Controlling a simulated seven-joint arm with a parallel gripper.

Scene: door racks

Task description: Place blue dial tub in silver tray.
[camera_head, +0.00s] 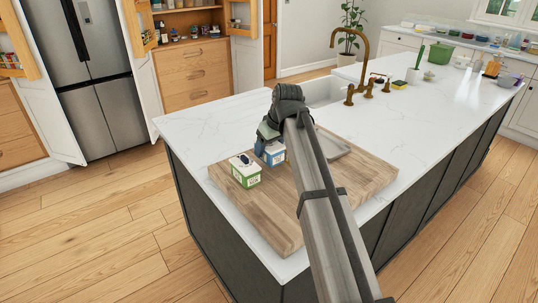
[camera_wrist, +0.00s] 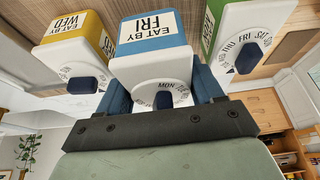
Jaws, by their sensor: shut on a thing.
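The blue dial tub (camera_head: 274,154) is at the wooden board, partly hidden by my gripper (camera_head: 266,136). In the wrist view the blue tub (camera_wrist: 153,40), labelled "EAT BY FRI", sits between the two dark blue fingers of my gripper (camera_wrist: 162,93), which is shut on it. Its white dial lid faces the camera. I cannot tell whether its base touches the board. The silver tray (camera_head: 335,147) lies on the board to the right of the blue tub, partly hidden behind my arm.
A green dial tub (camera_head: 246,172) stands on the wooden board (camera_head: 275,220), left of the blue one. A yellow dial tub (camera_wrist: 75,45) shows on the other side in the wrist view; my arm hides it in the head view. The white counter (camera_head: 215,127) behind is clear.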

